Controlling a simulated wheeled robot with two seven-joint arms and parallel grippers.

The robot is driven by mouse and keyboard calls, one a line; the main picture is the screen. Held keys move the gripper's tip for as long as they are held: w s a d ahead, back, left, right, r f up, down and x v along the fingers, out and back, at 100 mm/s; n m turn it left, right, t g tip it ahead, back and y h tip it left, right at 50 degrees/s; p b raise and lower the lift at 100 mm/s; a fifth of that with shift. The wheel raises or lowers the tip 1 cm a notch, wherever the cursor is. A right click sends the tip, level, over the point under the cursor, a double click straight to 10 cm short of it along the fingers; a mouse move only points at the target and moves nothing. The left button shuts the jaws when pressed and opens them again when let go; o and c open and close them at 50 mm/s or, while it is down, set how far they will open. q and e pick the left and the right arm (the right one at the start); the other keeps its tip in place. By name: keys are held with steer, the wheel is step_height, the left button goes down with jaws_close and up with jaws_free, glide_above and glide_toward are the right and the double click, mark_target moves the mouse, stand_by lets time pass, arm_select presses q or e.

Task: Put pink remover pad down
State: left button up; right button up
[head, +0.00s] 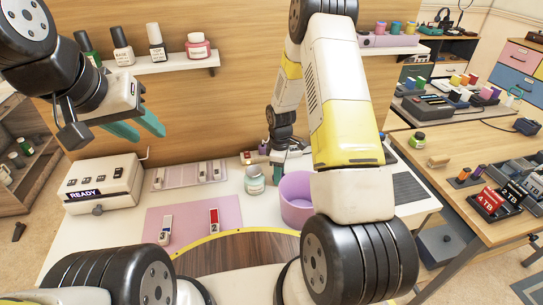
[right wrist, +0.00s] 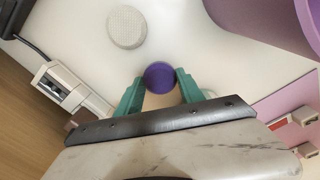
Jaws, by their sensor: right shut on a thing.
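My right gripper (right wrist: 160,88) is shut on a round purple thing (right wrist: 160,75), held between its green fingertips in the right wrist view. It looks purple rather than pink, and I cannot tell whether it touches the table. In the head view my right gripper (head: 290,153) is low over the back of the white table, behind the purple bin (head: 297,205); its held thing is hard to make out there. A white textured round pad (right wrist: 126,27) lies apart from the gripper. My left gripper (head: 138,127) is raised at the left, its teal fingers apart and empty.
A pink mat (head: 190,225) carries two small labelled pieces. A white READY box (head: 100,185) is at the left. Bottles stand on the wall shelf (head: 165,66). Bare white table surrounds the pad.

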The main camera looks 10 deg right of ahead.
steer(key=o, duration=1.2)
steer(key=shift+f, duration=0.1)
steer(key=s+r+m+t, duration=0.1)
steer(key=s+r+m, duration=0.1)
steer(key=r, duration=1)
steer(key=s+r+m+t, duration=0.1)
steer(key=s+r, duration=0.1)
steer(key=r, duration=1)
steer(key=shift+s+a+r+m+t+y, duration=0.35)
steer(key=shift+s+r+m+t, duration=0.35)
steer(key=shift+s+r+m, duration=1.6)
steer(key=shift+s+a+r+m+t+y, duration=0.4)
steer(key=shift+s+r+m+t, duration=0.4)
steer(key=shift+s+r, duration=2.85)
steer(key=shift+s+a+r+m+t+y, duration=0.5)
steer(key=shift+s+r+m, duration=1.25)
steer(key=shift+s, duration=2.45)
